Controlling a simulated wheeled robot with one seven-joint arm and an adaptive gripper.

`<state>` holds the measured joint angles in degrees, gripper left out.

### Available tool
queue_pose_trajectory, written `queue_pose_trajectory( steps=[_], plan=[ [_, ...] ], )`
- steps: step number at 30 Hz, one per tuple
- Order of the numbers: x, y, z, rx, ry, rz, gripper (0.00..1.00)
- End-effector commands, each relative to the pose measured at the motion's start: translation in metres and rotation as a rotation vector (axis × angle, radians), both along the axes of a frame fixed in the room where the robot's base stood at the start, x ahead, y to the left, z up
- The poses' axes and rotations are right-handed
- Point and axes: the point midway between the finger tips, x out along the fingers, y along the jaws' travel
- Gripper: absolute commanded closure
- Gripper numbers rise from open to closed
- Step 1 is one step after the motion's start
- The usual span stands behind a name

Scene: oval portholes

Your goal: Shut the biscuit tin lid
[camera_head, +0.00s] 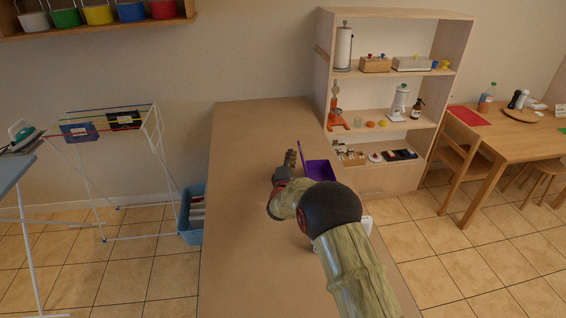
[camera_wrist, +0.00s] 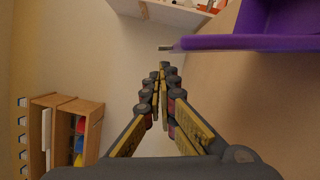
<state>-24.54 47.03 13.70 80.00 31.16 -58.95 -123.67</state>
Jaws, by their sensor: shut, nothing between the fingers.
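The purple biscuit tin (camera_head: 320,172) stands on the brown counter. Its lid (camera_head: 301,155) stands up, open, along the tin's left side. In the wrist view the lid (camera_wrist: 245,43) shows nearly edge-on at the upper right, with part of the tin (camera_wrist: 287,15) above it. My gripper (camera_head: 290,157) is just left of the lid in the head view. In the wrist view the fingertips (camera_wrist: 161,69) are together with nothing between them, apart from the lid in the picture. My arm hides the tin's near left part.
The long counter (camera_head: 255,210) is clear to the left of my arm. A wooden shelf unit (camera_head: 385,78) with several items stands behind the tin. A drying rack (camera_head: 110,165) and blue basket (camera_head: 191,222) stand left of the counter.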

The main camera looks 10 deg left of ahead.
Motion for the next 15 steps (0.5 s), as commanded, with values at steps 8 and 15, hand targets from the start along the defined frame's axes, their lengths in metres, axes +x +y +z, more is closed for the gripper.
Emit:
queue_pose_trajectory(
  steps=[8, 15],
  plan=[
    [0.0009, -0.0078, 0.0009, -0.001, 0.002, 0.002, 1.0],
    [0.0008, -0.0078, 0.0008, 0.0, 0.002, 0.001, 1.0]
  ],
)
